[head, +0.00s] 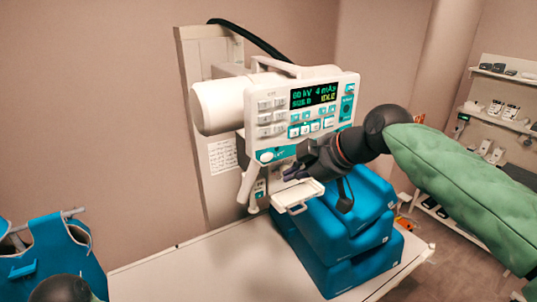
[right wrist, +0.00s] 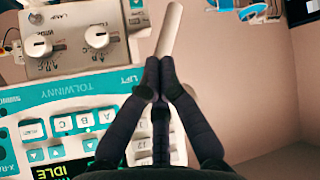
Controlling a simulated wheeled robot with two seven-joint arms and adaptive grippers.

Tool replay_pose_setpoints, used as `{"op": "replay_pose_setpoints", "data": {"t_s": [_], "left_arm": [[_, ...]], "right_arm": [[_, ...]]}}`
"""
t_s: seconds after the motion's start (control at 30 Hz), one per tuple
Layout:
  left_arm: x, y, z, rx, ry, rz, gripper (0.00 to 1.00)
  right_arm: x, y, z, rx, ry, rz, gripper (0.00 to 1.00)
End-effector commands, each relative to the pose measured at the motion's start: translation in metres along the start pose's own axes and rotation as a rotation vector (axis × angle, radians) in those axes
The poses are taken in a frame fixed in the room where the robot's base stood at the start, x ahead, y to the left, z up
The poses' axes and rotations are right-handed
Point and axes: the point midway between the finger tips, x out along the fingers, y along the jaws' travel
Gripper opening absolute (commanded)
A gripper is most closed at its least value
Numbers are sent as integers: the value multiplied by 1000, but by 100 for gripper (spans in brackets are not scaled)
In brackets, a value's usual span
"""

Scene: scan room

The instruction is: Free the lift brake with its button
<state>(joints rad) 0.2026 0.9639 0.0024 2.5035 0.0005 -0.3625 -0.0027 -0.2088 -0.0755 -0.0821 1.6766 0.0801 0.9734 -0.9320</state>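The white control panel (head: 322,122) of the x-ray head has a teal lower edge and a screen reading IDLE. The white round lift button (head: 268,157) is at its lower left, with the LIFT label beside it. The label shows upside down in the right wrist view, where the button seems hidden behind my fingers. My right gripper (head: 289,173) is close below and right of the button in the head view. In the right wrist view my fingertips (right wrist: 159,62) are together with nothing clearly held. I cannot tell whether they touch the panel. My left gripper is not in view.
A white handle (head: 248,184) hangs left of the panel and lies beyond my fingertips. Stacked blue cushions (head: 345,245) stand on the white table (head: 215,270). Shelves (head: 500,75) are at right.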

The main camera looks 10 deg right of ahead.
Motion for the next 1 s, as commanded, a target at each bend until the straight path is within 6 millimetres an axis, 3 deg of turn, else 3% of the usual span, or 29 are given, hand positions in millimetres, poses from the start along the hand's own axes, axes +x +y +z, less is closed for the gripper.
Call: {"op": "replay_pose_setpoints", "data": {"t_s": [0.43, 1.0], "left_arm": [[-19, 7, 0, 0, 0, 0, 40], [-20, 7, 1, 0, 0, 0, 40]], "right_arm": [[33, 24, -24, 0, -1, -1, 0], [37, 27, -27, 0, 0, 0, 0]]}}
